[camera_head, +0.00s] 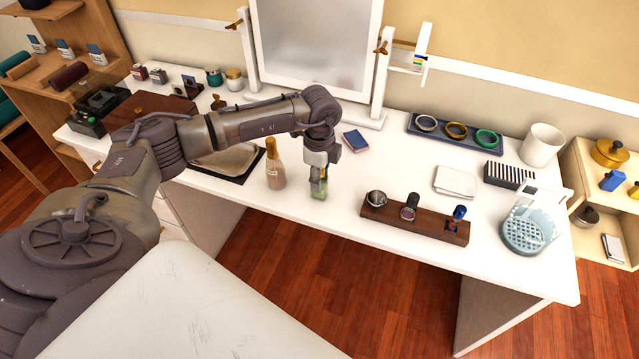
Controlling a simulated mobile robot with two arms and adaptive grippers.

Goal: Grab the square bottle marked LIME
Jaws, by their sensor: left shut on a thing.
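My left arm reaches over the white table from the left, and its gripper (319,177) points down. It is shut on a small greenish square bottle (320,192), which stands at or just above the tabletop near the front edge. The fingers hide the bottle's upper part, and its label is too small to read. A taller bottle with a tan cap (274,168) stands just left of the gripper, apart from it. My right gripper does not show.
A mirror (318,45) stands behind. A bracelet tray (456,134), white cup (541,145) and blue basket (528,232) are farther right. Some tabletop (340,225) by the front edge is clear.

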